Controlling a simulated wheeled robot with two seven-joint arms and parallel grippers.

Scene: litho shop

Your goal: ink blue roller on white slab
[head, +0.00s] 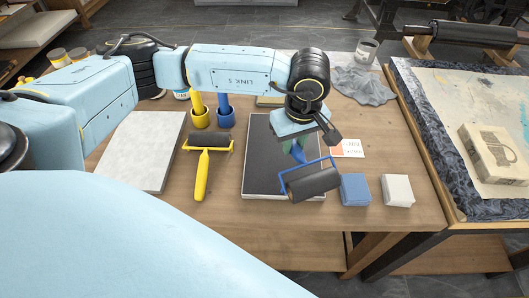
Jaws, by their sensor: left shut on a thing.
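The blue roller (312,184) has a blue frame and a dark cylinder. My left gripper (298,150) is shut on its blue handle and holds it over the front right part of the dark slab (258,165). The gripper hides part of the handle, and I cannot tell whether the cylinder touches the slab. The white slab (142,150) lies flat at the left of the table, apart from the roller. A yellow roller (203,170) lies between the two slabs. My right gripper is not in view.
Yellow (200,118) and blue (225,117) cups stand behind the yellow roller. A blue block (355,189) and a white block (397,190) sit at the front right. A grey cloth (363,85) and a can (367,51) are at the back right. A press bed adjoins on the right.

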